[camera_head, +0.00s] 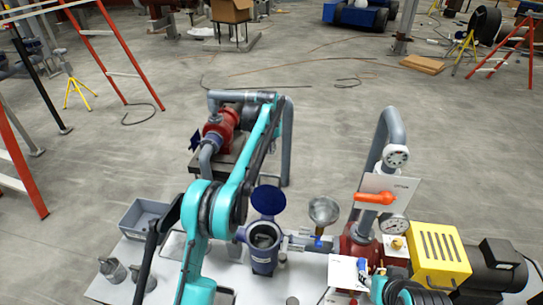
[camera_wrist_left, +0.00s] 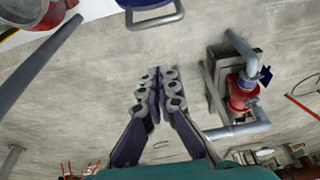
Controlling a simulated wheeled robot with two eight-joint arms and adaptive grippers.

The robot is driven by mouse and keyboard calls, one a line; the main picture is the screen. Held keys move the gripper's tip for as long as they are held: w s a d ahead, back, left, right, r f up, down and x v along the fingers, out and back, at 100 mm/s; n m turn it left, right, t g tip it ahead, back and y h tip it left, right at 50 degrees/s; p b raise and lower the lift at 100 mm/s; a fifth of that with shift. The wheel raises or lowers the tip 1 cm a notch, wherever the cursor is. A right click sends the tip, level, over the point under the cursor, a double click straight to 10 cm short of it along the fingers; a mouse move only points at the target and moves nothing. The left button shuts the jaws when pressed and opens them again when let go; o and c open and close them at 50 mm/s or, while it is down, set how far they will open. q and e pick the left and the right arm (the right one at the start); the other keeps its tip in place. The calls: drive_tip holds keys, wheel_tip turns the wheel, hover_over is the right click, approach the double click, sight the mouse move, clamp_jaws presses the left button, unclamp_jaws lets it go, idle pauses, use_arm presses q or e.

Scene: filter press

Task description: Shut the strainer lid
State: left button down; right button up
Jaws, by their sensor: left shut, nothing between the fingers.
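The strainer is a dark blue pot (camera_head: 264,258) on the white bench, with its round mouth uncovered. Its round blue lid (camera_head: 268,200) stands raised at the far side of the mouth. In the left wrist view a blue part with a grey loop handle (camera_wrist_left: 155,20) shows at the top edge, probably the lid. My left gripper (camera_wrist_left: 162,75) is shut and empty, its fingers together over the floor beyond the bench, apart from that handle. In the head view my left arm reaches past the strainer on its left. My right gripper is not in view; only part of my right arm shows.
A red pump (camera_head: 222,122) with grey pipes stands beyond the bench. A metal funnel (camera_head: 323,210) and a panel with an orange lever (camera_head: 375,197) are right of the strainer. A grey tray (camera_head: 144,216) and metal cups (camera_head: 113,270) are at left. A yellow box (camera_head: 440,254) is at right.

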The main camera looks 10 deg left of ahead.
use_arm(q)
drive_tip(key=w+p+x, duration=0.1)
drive_tip(key=x, duration=1.1)
drive_tip(key=shift+s+r+p, duration=0.15)
drive_tip(key=shift+s+r, duration=0.15)
drive_tip(key=shift+s, duration=0.8)
drive_tip(key=shift+s+r+p, duration=0.15)
drive_tip(key=shift+s+r, duration=0.1)
drive_tip(key=shift+s, duration=0.8)
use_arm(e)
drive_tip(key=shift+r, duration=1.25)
